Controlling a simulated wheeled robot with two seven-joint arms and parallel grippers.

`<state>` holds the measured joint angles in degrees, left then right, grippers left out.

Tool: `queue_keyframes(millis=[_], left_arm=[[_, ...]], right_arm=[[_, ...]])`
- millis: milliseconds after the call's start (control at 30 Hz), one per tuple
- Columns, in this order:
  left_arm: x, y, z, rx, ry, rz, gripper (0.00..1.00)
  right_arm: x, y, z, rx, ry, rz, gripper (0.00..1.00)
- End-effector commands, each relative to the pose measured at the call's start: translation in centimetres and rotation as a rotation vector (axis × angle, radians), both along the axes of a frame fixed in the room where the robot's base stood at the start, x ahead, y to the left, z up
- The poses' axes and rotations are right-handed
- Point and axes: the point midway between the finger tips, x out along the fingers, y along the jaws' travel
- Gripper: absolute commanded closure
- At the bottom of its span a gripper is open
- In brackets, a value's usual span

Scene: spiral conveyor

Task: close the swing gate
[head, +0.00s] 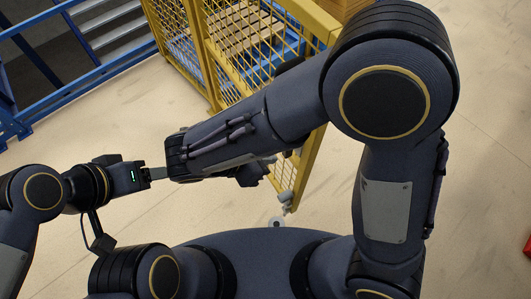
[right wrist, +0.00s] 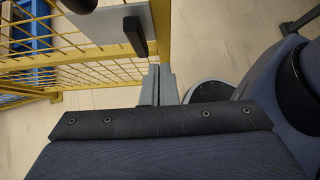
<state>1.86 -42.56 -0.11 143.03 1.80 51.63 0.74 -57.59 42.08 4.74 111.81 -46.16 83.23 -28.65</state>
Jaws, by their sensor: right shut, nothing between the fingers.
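The swing gate (head: 307,165) is a yellow-framed mesh panel standing out towards me, partly hidden behind my right arm in the head view. In the right wrist view its yellow frame (right wrist: 80,58) fills the upper left. A grey plate with a dark handle-like part (right wrist: 135,30) sits on its upright. My right gripper (right wrist: 160,80) is shut and empty, with its fingertips close by the gate's upright; I cannot tell whether they touch. My left gripper (head: 155,173) is left of the gate in the head view, and its finger gap does not show clearly.
A yellow mesh fence (head: 205,60) runs behind, with a wooden pallet (head: 235,25) on something blue inside it. A blue railing (head: 80,85) and grey steps (head: 105,35) are at the upper left. The pale floor (head: 490,150) at right is mostly clear.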

Motion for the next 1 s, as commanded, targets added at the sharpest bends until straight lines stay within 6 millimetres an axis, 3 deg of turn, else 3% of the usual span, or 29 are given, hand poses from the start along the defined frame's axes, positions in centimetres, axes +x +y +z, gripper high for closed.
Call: queue_keyframes(millis=[100,300,600,1000], left_arm=[[0.0,0.0,-0.9,0.0,0.0,0.0,0.38],[0.0,0.0,-1.7,0.0,0.0,0.0,0.38],[0.0,0.0,-1.9,0.0,0.0,0.0,0.38],[0.0,0.0,-1.9,0.0,0.0,0.0,0.38]], right_arm=[[0.9,-1.8,-2.3,-0.002,0.002,-0.004,1.0],[2.3,-4.4,-4.9,0.0,0.002,-0.005,1.0],[3.8,-7.3,-4.5,0.003,0.001,-0.004,1.0],[3.9,-7.6,-4.5,0.002,0.002,-0.002,1.0]])
